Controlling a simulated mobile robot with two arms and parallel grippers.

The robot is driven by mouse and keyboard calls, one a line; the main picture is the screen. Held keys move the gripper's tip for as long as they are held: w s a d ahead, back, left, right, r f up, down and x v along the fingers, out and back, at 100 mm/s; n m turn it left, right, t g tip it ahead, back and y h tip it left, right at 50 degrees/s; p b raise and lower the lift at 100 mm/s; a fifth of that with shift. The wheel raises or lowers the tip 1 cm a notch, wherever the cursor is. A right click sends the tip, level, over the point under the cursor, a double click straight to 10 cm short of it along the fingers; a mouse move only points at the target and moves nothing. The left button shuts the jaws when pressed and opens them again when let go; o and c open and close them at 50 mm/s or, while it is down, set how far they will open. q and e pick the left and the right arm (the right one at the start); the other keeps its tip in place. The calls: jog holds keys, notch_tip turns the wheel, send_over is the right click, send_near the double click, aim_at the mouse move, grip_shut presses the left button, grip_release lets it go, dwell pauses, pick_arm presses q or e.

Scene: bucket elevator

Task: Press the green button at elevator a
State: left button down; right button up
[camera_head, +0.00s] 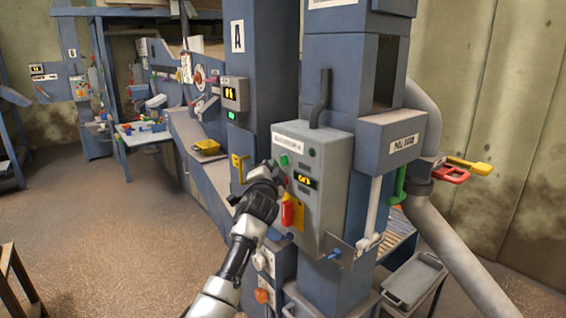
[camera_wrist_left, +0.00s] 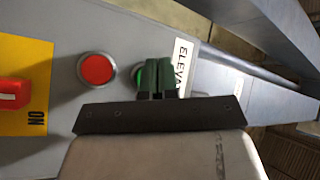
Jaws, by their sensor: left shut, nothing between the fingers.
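The grey control box (camera_head: 318,205) is mounted on the blue elevator column marked A (camera_head: 238,37). Its green button (camera_head: 284,161) is near the top left of its front face. My left gripper (camera_head: 272,168) is shut and empty, with its tips just beside the green button. In the left wrist view the closed fingers (camera_wrist_left: 157,78) cover most of the green button (camera_wrist_left: 138,74); only its left edge shows. I cannot tell whether the tips touch it. A red button (camera_wrist_left: 97,68) is left of the fingers. My right gripper is not in view.
A green handle (camera_head: 398,185) and a slanted pipe (camera_head: 450,245) are to the right. Open floor (camera_head: 100,230) lies to the left.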

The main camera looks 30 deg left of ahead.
pick_arm(q)
jog(key=shift+w, duration=0.1)
jog(key=shift+w+d+b, duration=0.2)
jog(key=shift+w+b, duration=0.1)
jog(key=shift+b, duration=0.05)
jog(key=shift+w+d+b, duration=0.15)
jog(key=shift+w+b, duration=0.25)
jog(key=shift+b, duration=0.1)
dwell(0.6)
jog(key=shift+s, duration=0.1)
dwell(0.4)
jog(key=shift+s+a+p, duration=0.3)
jog(key=shift+s+p, duration=0.4)
